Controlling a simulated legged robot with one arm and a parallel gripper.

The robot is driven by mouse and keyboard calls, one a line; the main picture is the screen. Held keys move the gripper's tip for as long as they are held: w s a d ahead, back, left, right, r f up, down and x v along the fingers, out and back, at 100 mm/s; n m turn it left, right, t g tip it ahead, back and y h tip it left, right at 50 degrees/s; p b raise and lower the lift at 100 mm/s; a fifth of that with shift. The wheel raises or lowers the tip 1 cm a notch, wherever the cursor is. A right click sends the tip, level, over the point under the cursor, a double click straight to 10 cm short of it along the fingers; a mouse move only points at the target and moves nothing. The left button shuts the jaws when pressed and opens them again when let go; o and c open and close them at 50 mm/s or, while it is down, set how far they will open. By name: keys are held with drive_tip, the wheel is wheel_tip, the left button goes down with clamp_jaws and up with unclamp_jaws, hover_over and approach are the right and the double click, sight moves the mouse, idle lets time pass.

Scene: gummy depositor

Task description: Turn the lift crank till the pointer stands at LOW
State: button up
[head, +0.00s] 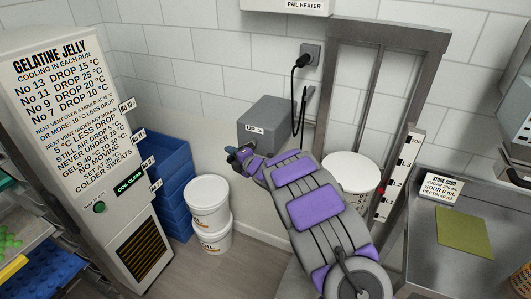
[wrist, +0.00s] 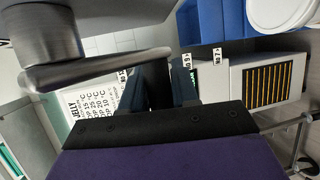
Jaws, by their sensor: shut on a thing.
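The lift crank's grey box (head: 265,121), marked "UP >", is on the back wall in the head view. My gripper (head: 238,156) is at its lower front, shut on the crank handle; the grip is small and mostly hidden by my arm. In the wrist view the metal crank arm (wrist: 100,69) runs right from a thick round shaft (wrist: 40,35), close to my gripper's dark jaw. The upright scale (head: 400,177) has TOP at its upper end and L marks below. A red pointer (head: 381,191) stands at its left edge, well below TOP. I cannot read a LOW mark.
A white pail (head: 350,172) stands in the lift frame, partly behind my arm. Two stacked white pails (head: 208,205) and blue crates (head: 170,190) stand left of it. The Gelatine Jelly cabinet (head: 80,140) is farther left. A steel table (head: 450,265) is at right. A black cable hangs above the box.

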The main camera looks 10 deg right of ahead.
drive_tip(key=shift+f, duration=0.1)
drive_tip(key=shift+s+d+f, duration=0.7)
drive_tip(key=shift+s+f, duration=0.2)
drive_tip(key=shift+f, duration=0.15)
drive_tip(key=shift+s+d+f, duration=0.2)
drive_tip(key=shift+s+d, duration=0.3)
drive_tip(key=shift+d, duration=0.15)
drive_tip(key=shift+s+d+f, duration=0.15)
drive_tip(key=shift+s+d, duration=0.35)
drive_tip(key=shift+d, duration=0.1)
drive_tip(key=shift+d, duration=0.1)
drive_tip(key=d, duration=0.1)
drive_tip(key=s+d+r, duration=0.1)
drive_tip(key=shift+s+d+r, duration=0.15)
drive_tip(key=shift+s+d, duration=0.15)
drive_tip(key=shift+d, duration=0.05)
